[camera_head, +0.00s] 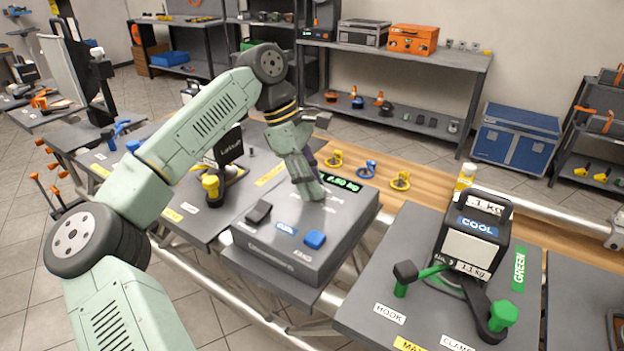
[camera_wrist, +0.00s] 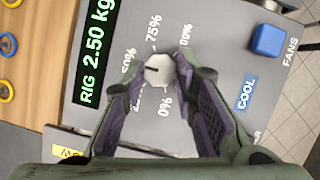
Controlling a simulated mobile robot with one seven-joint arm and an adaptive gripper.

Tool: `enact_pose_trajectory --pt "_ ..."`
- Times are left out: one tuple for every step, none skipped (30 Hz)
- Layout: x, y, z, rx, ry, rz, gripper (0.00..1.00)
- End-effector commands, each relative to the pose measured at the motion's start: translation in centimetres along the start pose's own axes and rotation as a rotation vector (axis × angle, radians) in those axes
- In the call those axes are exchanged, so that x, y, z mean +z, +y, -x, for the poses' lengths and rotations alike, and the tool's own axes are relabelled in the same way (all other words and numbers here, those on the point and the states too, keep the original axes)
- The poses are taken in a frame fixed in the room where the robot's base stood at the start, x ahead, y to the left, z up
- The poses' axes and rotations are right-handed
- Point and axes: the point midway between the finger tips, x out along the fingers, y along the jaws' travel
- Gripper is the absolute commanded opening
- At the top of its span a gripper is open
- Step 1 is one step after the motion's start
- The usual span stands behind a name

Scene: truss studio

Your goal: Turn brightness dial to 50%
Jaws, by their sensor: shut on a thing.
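The brightness dial (camera_wrist: 159,71) is a small pale round knob with a dark pointer line, seen in the wrist view. Percent labels curve around it from 0% to 100%, the 25% label partly hidden by a finger. The pointer line faces left in the picture, roughly toward the 50% label (camera_wrist: 130,60); I cannot tell if it is exact. My gripper (camera_wrist: 162,73) has its fingertips closed on both sides of the dial. In the head view my gripper (camera_head: 311,188) reaches down onto the grey control box (camera_head: 300,262) and hides the dial.
The box carries a green display (camera_wrist: 95,48) reading 2.50 kg, a blue FANS button (camera_wrist: 269,40) and a dark switch (camera_head: 258,212). A lamp labelled COOL (camera_head: 471,245) with green knobs stands to the right. Yellow and blue ring clips (camera_head: 367,169) lie behind.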

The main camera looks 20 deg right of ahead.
Motion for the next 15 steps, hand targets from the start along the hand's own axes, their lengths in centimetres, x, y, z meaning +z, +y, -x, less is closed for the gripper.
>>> enact_pose_trajectory --pt "0.01 -0.03 -0.1 -0.003 0.001 -0.001 0.0" --pt "0.01 -0.03 -0.1 -0.003 0.001 -0.001 0.0" --pt "0.01 -0.04 -0.11 -0.003 0.001 -0.001 0.0" --pt "0.01 -0.04 -0.11 -0.003 0.001 -0.001 0.0" --pt "0.01 -0.04 -0.11 -0.003 0.001 -0.001 0.0" --pt "0.01 -0.04 -0.11 -0.003 0.001 -0.001 0.0" --pt "0.01 -0.04 -0.11 -0.003 0.001 -0.001 0.0" --pt "0.01 -0.04 -0.12 -0.003 0.001 -0.001 0.28" --pt "0.01 -0.04 -0.11 -0.003 0.001 0.0 0.31" --pt "0.01 -0.04 -0.11 -0.003 0.001 0.0 0.33" --pt "0.01 -0.03 -0.1 -0.002 0.001 0.0 0.35" --pt "0.01 -0.03 -0.09 -0.002 0.001 0.0 0.38" --pt "0.01 -0.03 -0.09 -0.002 0.001 0.0 0.4" --pt "0.01 -0.03 -0.08 -0.002 0.001 0.0 0.42" --pt "0.0 -0.02 -0.07 -0.001 0.0 0.0 0.44"
